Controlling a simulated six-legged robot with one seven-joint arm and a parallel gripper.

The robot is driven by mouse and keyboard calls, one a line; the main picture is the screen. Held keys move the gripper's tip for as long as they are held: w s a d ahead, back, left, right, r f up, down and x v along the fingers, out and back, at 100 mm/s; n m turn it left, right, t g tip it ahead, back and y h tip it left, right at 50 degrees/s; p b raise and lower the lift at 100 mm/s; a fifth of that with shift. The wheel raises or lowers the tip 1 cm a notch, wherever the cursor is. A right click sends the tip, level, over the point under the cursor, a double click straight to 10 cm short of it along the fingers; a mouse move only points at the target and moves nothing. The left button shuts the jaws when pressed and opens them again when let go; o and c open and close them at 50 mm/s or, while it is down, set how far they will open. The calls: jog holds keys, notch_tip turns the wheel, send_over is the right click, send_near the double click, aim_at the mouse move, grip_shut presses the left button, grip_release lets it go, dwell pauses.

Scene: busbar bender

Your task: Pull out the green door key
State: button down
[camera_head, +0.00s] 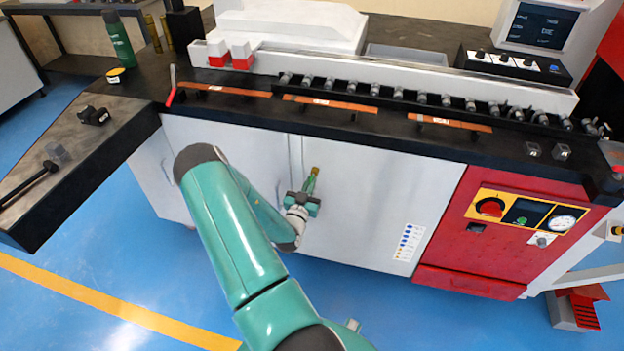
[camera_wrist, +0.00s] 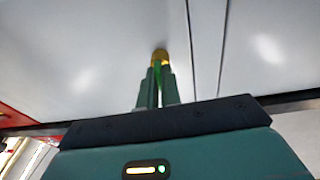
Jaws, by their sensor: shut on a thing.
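My gripper (camera_head: 311,190) is in front of the white cabinet door (camera_head: 365,190), just right of the seam between the doors. In the wrist view my gripper's two fingers (camera_wrist: 159,74) are close together with a bit of bright green between them, which is the green door key (camera_wrist: 158,78). The fingers cover most of the key. A brass-coloured round piece (camera_wrist: 160,55) shows at the fingertips against the white door, and it also shows in the head view (camera_head: 315,170). I cannot tell how far the key sits in the lock.
The black worktop (camera_head: 420,142) above the doors carries copper bars (camera_head: 330,103) and a row of rollers. A red control panel (camera_head: 515,225) with a gauge is at the right. A dark side table (camera_head: 75,150) juts out at left. Blue floor is clear in front.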

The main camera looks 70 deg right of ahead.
jog(key=shift+s+a, duration=0.2)
jog(key=shift+a, duration=1.4)
jog(key=shift+s+a, duration=0.2)
jog(key=shift+a, duration=1.05)
jog(key=shift+s+a, duration=0.2)
jog(key=shift+a, duration=1)
